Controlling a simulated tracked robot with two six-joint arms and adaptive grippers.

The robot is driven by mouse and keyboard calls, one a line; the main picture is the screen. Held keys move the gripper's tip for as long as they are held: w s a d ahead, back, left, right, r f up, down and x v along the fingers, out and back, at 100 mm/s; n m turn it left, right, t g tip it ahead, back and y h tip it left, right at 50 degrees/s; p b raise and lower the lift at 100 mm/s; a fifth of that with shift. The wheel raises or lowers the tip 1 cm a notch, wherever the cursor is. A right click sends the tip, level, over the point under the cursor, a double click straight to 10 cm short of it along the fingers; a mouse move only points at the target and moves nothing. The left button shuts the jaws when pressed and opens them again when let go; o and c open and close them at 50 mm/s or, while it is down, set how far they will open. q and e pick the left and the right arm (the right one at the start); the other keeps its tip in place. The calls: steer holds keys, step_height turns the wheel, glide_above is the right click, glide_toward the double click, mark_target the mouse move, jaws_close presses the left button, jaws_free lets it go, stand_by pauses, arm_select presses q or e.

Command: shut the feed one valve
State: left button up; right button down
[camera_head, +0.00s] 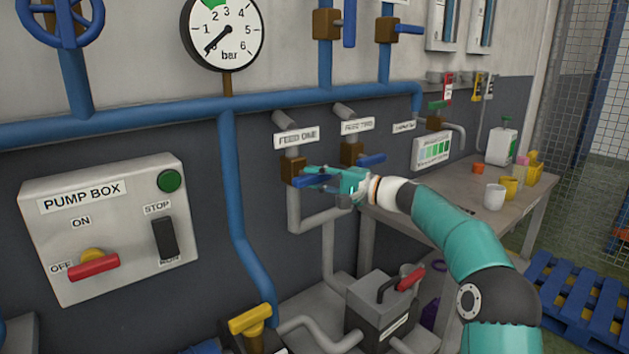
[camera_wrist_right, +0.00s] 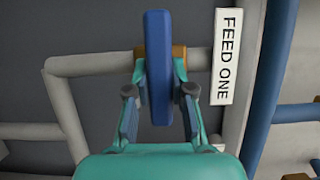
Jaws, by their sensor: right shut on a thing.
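The feed one valve has a brown body (camera_head: 292,170) on a grey vertical pipe under the FEED ONE label (camera_head: 296,137). Its blue handle (camera_head: 312,182) sticks out to the right, across the pipe, and is partly hidden by my right gripper (camera_head: 332,177). In the right wrist view the blue handle (camera_wrist_right: 157,60) stands upright between the two fingers of the right gripper (camera_wrist_right: 160,98), crosswise to the pipe. The FEED ONE label (camera_wrist_right: 227,56) is beside it. The right gripper is shut on the handle. My left gripper is not in view.
The feed two valve (camera_head: 352,154), with its own blue handle (camera_head: 372,160), sits close to the right. A pump box (camera_head: 110,228) is at left. A workbench (camera_head: 460,193) with cups stands at right. A grey box with a red handle (camera_head: 382,310) is below.

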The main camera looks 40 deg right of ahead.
steer(key=shift+d+f, duration=0.1)
steer(key=shift+f, duration=0.15)
steer(key=c, duration=1.1)
jaws_free()
steer(key=shift+d, duration=0.1)
steer(key=shift+o, duration=0.5)
steer(key=shift+r, duration=0.1)
steer(key=v, duration=1.2)
